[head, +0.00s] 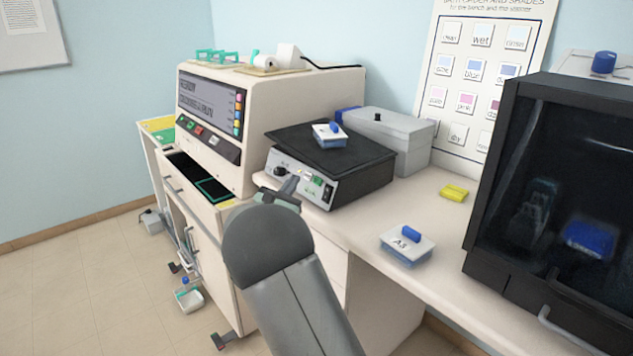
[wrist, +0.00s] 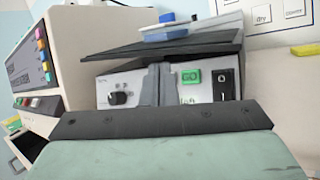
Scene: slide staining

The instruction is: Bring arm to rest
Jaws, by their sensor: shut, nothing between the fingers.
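My gripper (wrist: 156,86) is shut and empty. In the wrist view its fingers stand together in front of the shaker's front panel. In the head view my gripper (head: 288,187) shows small beyond my grey arm, in front of the shaker's left front corner. I cannot tell whether it touches the panel.
A large beige stainer (head: 262,100) with an open drawer (head: 200,180) stands left of the shaker. A lidded box marked A5 (head: 407,246) and a yellow block (head: 453,192) lie on the counter. A dark-windowed cabinet (head: 550,190) stands at right. A grey box (head: 390,140) is behind the shaker.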

